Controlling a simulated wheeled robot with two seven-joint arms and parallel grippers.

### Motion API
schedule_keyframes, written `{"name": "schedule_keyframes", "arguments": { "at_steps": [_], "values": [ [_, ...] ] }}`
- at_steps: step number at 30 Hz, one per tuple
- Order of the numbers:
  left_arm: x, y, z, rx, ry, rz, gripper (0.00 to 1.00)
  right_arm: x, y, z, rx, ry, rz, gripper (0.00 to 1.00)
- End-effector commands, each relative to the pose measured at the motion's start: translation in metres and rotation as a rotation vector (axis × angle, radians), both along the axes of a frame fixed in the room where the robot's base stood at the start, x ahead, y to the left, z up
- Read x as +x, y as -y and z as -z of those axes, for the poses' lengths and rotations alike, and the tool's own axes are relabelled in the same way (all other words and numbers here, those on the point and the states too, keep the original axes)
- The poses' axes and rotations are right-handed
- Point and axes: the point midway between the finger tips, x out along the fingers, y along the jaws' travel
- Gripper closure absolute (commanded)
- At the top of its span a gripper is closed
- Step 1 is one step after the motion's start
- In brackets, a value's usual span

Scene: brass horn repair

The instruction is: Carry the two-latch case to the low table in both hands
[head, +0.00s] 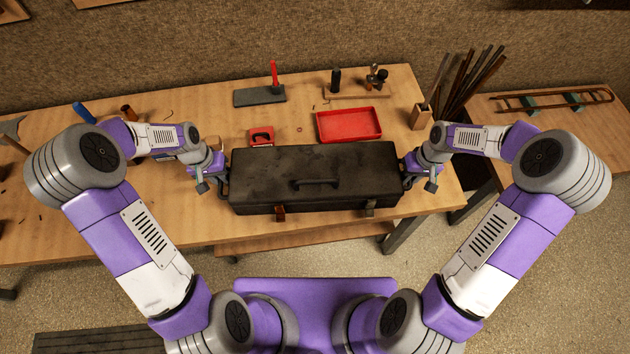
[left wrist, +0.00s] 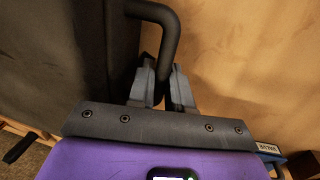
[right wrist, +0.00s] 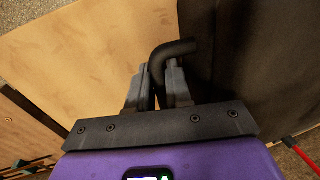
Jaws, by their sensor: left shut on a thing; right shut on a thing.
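The two-latch case (head: 315,165) is a long black box with a top handle and two latches on its near side, one brownish and one dull metal. It is at the front of the workbench in the head view; I cannot tell whether it touches the top. My left gripper (head: 217,177) is at its left end, shut on a black side handle (left wrist: 158,35). My right gripper (head: 415,172) is at its right end, shut on the other side handle (right wrist: 172,50). The case looks about level.
The workbench (head: 215,105) holds a red tray (head: 349,124), a small red box (head: 262,137), a grey block (head: 259,95) and a wooden holder (head: 420,116) behind the case. Dark rods (head: 465,80) stand at the right, beside another wooden table (head: 560,125). Bare floor (head: 480,240) shows at the lower right.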

Motion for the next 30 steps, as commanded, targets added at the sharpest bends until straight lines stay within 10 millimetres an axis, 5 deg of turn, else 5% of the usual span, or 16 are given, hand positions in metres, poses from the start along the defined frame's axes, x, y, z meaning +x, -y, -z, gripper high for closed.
{"name": "schedule_keyframes", "arguments": {
  "at_steps": [14,30],
  "values": [
    [0.001,0.000,-0.005,0.000,0.004,-0.001,1.00,0.001,0.000,-0.005,-0.001,0.003,0.001,1.00],
    [0.001,0.000,-0.044,0.000,0.003,-0.001,1.00,0.001,0.000,-0.044,-0.001,0.003,0.001,1.00]
  ]
}}
